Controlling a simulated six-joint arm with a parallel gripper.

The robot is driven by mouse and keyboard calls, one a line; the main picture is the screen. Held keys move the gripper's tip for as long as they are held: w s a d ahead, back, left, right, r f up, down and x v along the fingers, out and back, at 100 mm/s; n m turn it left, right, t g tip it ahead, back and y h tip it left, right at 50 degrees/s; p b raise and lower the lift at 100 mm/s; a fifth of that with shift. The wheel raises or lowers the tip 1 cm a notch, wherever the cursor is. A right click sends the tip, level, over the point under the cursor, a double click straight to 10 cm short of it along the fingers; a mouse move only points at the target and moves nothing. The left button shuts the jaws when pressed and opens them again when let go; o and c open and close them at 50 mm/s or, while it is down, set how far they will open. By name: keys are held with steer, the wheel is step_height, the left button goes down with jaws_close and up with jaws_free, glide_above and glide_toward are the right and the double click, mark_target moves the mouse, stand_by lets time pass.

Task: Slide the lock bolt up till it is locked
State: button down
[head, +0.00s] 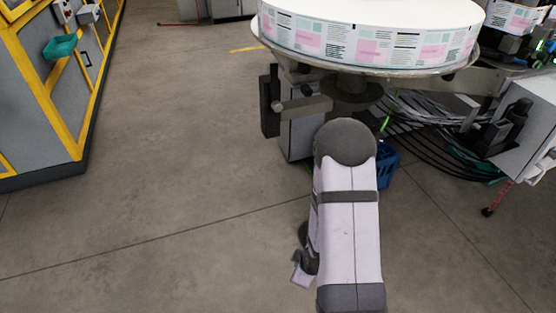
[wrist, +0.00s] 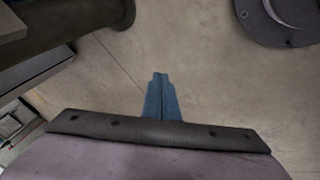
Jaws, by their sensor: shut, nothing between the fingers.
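My gripper (wrist: 160,82) shows in the wrist view as two blue fingers pressed together, with only bare floor beyond the tips. It is shut and empty. In the head view my arm stands in front of the machine, and I cannot make out the fingers there. A grey metal bar (head: 303,107) with a blunt left end sticks out below the reel table, left of the central post. I cannot tell whether this bar is the lock bolt, or whether it is locked. My gripper touches nothing that I can see.
A large label reel (head: 365,40) lies on a round plate above my arm. A blue crate (head: 388,165) stands on the floor behind my arm. Cables (head: 430,118) hang at the right. A yellow-framed cabinet (head: 60,90) stands far left. The floor (head: 180,160) between is open.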

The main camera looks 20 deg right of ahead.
steer(key=w+r+n+t, duration=0.8)
steer(key=w+r+n, duration=0.1)
steer(key=w+r, duration=0.25)
step_height(320, 180, up, 17)
steer(key=w+n+t, duration=0.2)
steer(key=n+t, duration=0.6)
steer(key=n, duration=0.7)
steer(key=shift+w+d+r+h, duration=0.15)
steer(key=shift+w+d+h, duration=0.05)
steer(key=shift+w+h, duration=0.15)
steer(key=shift+w+b, duration=0.2)
steer(key=shift+b, duration=0.4)
